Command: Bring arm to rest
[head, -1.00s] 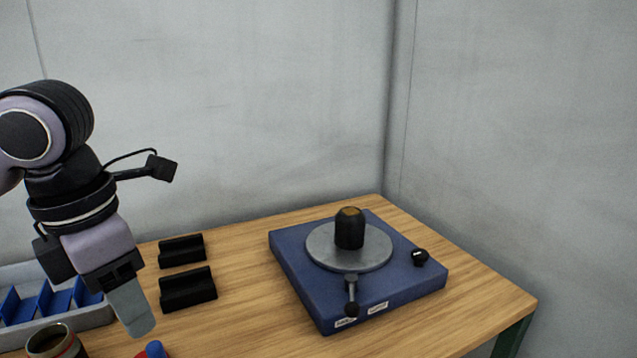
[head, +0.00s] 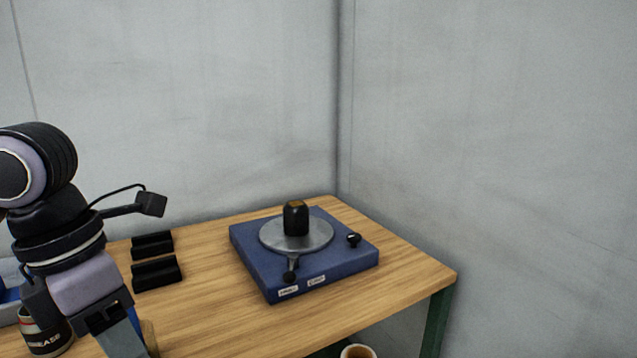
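My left arm comes in from the left, and its gripper (head: 128,345) points down over the left front part of the wooden table (head: 215,318). Its fingers run to the bottom edge of the head view, seen side-on, so I cannot tell whether they are open or shut. The gripper is well to the left of the blue turntable device and apart from it. My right arm and gripper are not in view.
A blue base (head: 335,267) carries a grey disc with a black cylinder (head: 296,218) on it. Two black holders (head: 156,273) stand left of it. A dark labelled can (head: 45,335) is behind my arm. A round container (head: 357,352) shows below the table's right edge.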

